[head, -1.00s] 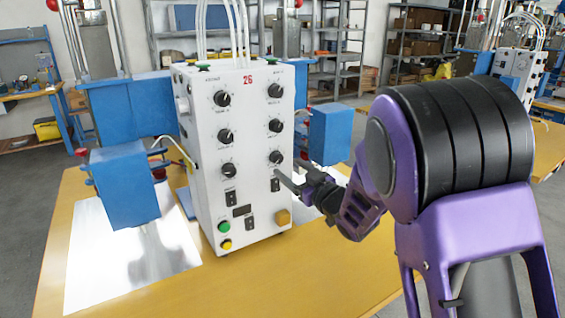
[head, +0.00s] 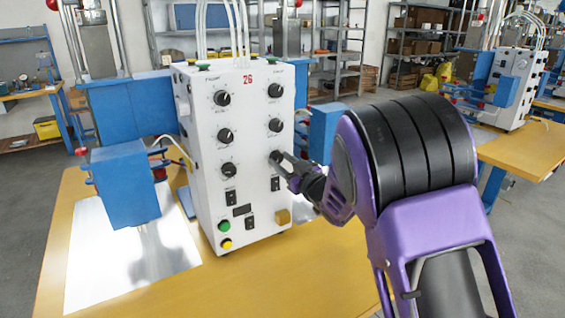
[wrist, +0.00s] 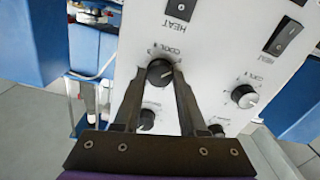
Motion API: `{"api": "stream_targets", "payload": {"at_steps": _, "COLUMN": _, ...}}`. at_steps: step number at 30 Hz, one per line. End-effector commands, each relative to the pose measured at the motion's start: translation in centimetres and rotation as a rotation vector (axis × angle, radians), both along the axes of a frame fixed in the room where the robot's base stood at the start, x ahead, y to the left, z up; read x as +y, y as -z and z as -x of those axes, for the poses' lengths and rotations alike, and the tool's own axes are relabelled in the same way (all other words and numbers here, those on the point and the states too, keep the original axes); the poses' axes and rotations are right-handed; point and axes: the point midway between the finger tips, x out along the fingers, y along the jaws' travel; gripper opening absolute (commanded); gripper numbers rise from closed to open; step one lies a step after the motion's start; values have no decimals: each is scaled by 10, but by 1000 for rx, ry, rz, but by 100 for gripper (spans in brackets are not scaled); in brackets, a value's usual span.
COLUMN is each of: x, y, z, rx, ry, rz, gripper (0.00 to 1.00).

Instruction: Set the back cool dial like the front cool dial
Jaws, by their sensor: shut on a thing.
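The white control box (head: 205,200) carries two columns of black dials. The wrist view shows COOL beside two dials. My gripper (head: 277,160) is shut on the lowest dial of the right column, a cool dial (wrist: 159,72). Its fingers lie on both sides of the knob and hide part of it in the head view. The other cool dial (head: 228,170) is lowest in the left column; it also shows in the wrist view (wrist: 244,97), untouched. The column headings are too small to read, and the exact pointer settings are hard to tell.
HEAT switches (wrist: 180,8) sit close to the cool dials, and another dial (head: 275,125) is just above the held one. Blue machine parts (head: 125,185) flank the box. The yellow table (head: 280,285) is clear in front.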

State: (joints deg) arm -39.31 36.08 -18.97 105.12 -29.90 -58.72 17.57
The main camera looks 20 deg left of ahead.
Motion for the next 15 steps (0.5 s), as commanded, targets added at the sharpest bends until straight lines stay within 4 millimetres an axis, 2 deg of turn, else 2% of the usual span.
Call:
{"api": "stream_targets", "payload": {"at_steps": 1, "x": 0, "y": 0, "z": 0, "rx": 0, "ry": 0, "rz": 0, "gripper": 8}}
{"api": "stream_targets", "payload": {"at_steps": 3, "x": 0, "y": 0, "z": 0, "rx": 0, "ry": 0, "rz": 0, "gripper": 0}}
{"api": "stream_targets", "payload": {"at_steps": 15, "x": -1, "y": 0, "z": 0, "rx": 41, "ry": 1, "rz": -37, "gripper": 0}}
